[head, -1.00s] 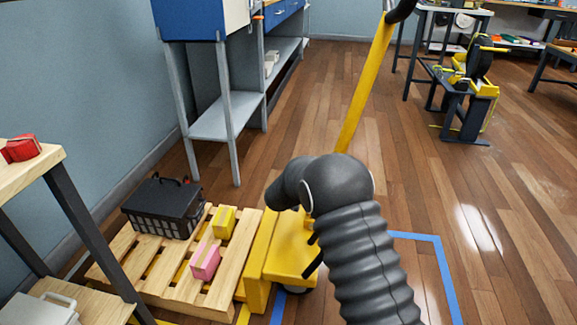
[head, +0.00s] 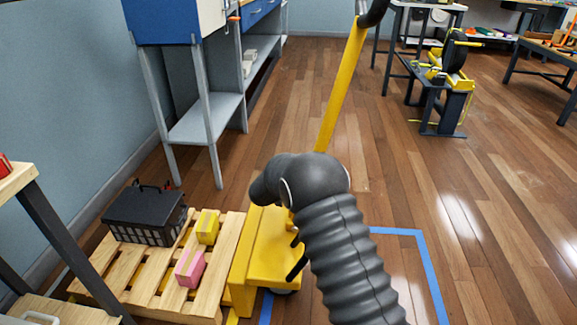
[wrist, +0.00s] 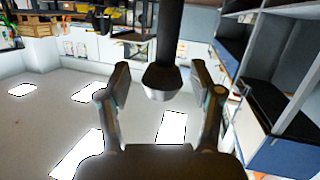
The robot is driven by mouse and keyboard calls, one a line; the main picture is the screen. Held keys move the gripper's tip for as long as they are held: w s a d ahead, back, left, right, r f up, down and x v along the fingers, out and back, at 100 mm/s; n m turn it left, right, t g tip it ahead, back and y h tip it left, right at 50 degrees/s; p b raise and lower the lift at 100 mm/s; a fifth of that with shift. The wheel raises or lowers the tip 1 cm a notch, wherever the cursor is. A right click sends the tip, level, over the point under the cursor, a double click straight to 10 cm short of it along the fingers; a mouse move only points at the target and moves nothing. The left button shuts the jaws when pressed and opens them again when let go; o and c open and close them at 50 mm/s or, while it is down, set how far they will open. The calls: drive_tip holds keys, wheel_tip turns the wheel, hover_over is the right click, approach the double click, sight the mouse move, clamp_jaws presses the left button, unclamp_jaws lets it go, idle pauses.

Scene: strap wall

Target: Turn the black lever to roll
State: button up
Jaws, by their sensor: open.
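A yellow pallet jack (head: 262,250) stands beside the wooden pallet. Its yellow pole (head: 340,88) rises to a dark curved part (head: 372,14) cut by the top edge. Small black bars (head: 297,266) stick out at its base; I cannot tell whether one is the black lever. My dark arm crosses in front of the jack, and my gripper is out of the head view. In the wrist view my gripper (wrist: 158,88) is open. A dark rod (wrist: 172,45) with a paler end comes from the top between the fingers, apparently touching neither; I cannot tell what it belongs to.
The wooden pallet (head: 110,270) carries a black crate (head: 145,215), a yellow block (head: 207,227) and a pink block (head: 190,268). A grey shelf unit (head: 207,122) stands along the left wall. Wooden floor is free at right, before a yellow-black machine (head: 445,85).

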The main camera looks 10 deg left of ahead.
drive_tip(key=v, duration=1.2)
